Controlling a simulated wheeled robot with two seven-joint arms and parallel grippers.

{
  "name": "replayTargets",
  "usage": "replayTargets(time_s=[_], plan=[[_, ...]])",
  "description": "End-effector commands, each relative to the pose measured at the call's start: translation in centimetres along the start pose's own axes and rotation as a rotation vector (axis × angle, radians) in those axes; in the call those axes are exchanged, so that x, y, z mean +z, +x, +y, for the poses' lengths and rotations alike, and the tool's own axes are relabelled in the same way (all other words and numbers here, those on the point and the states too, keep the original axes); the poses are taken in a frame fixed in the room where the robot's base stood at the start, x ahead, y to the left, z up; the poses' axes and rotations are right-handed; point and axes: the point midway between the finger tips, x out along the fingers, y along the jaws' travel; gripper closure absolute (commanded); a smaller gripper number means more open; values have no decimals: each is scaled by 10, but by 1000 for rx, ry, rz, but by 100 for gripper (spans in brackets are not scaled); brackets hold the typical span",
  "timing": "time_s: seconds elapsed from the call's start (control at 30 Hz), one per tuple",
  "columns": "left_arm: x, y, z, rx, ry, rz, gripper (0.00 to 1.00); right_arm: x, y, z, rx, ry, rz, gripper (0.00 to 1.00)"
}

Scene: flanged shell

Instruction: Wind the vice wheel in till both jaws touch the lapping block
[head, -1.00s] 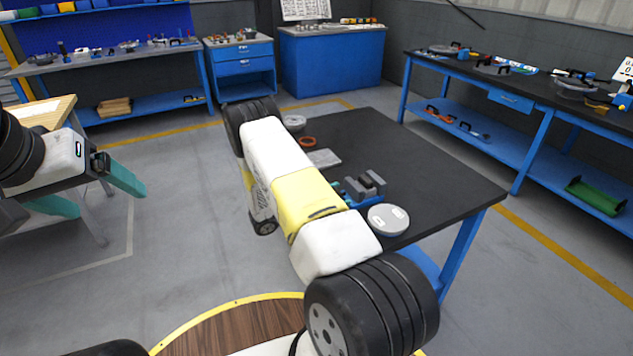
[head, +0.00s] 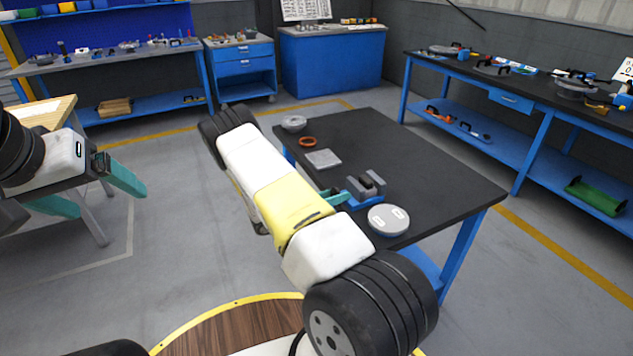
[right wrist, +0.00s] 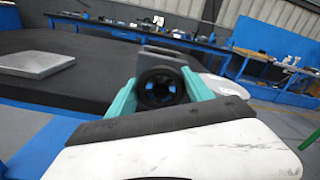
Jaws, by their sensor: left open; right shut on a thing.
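The vice stands on the black table in the head view, with a blue base (head: 369,202) and grey jaws (head: 376,181). A dark block (head: 365,184), which looks like the lapping block, sits between the jaws; I cannot tell whether both jaws touch it. My right gripper (right wrist: 160,92) is shut on the dark round vice wheel (right wrist: 158,74), one teal finger on each side. A grey jaw (right wrist: 165,55) shows behind the wheel. In the head view my right arm hides the wheel and most of that gripper. My left gripper (head: 92,197) is open and empty, left of the table.
The black table (head: 430,165) also holds a grey plate (head: 323,159), an orange ring (head: 308,141), a round grey part (head: 293,123) and a round light disc (head: 388,219) close to the vice. The table's right half is clear. Blue workbenches stand along the walls.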

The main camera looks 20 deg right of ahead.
Motion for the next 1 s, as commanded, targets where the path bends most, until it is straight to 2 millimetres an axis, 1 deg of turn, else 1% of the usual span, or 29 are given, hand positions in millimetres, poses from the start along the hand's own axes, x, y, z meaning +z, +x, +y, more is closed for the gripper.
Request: replayTargets(time_s=[0.3,0.6,0.8,1.0], plan=[[0,0,0,0,0,0,15,0,-1,2,3,-299,-1,81],[0,0,0,0,0,0,15,-1,-1,3,2,-560,-1,81],[0,0,0,0,0,0,15,-2,-1,4,3,-689,-1,81],[0,0,0,0,0,0,15,-2,-1,4,3,-769,-1,81]])
